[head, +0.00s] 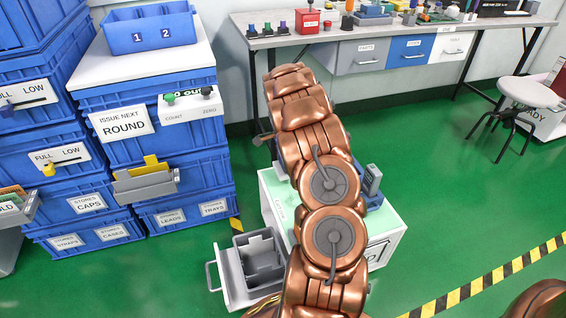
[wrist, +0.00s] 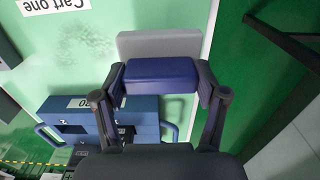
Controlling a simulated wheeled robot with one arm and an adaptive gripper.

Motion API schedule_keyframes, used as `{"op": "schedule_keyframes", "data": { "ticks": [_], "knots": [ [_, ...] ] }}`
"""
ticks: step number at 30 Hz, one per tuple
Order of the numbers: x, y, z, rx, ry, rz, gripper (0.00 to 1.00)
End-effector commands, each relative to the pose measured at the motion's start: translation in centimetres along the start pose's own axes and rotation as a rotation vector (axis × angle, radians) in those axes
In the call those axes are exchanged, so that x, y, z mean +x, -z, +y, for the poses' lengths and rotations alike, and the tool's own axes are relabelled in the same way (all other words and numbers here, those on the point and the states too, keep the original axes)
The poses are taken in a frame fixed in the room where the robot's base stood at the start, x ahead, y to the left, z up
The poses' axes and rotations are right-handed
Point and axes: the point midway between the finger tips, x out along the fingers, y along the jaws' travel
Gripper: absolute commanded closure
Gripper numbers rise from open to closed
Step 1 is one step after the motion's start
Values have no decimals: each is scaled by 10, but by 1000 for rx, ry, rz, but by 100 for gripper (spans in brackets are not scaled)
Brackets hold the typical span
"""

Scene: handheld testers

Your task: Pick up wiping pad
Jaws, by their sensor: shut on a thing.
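In the wrist view my gripper (wrist: 161,80) is shut on a dark blue block (wrist: 160,74), which I take to be the wiping pad. One finger presses on each end of it. A flat grey piece (wrist: 160,44) lies just beyond the block; I cannot tell whether it is part of the pad. Both show over the right edge of the pale cart top (wrist: 75,45).
A blue case (wrist: 140,108) with a label sits on the cart, close to my gripper. A grey open drawer (head: 238,285) sticks out at the cart's front left. Stacked blue crates (head: 185,180) stand left. A workbench (head: 400,30) runs behind.

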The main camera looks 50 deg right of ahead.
Motion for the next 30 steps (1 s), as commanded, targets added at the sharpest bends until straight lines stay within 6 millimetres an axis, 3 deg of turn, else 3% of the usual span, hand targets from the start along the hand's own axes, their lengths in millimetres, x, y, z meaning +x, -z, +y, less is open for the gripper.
{"op": "schedule_keyframes", "data": {
  "ticks": [30],
  "knots": [
    [-13,14,137,2,1,0,70]
  ]
}}
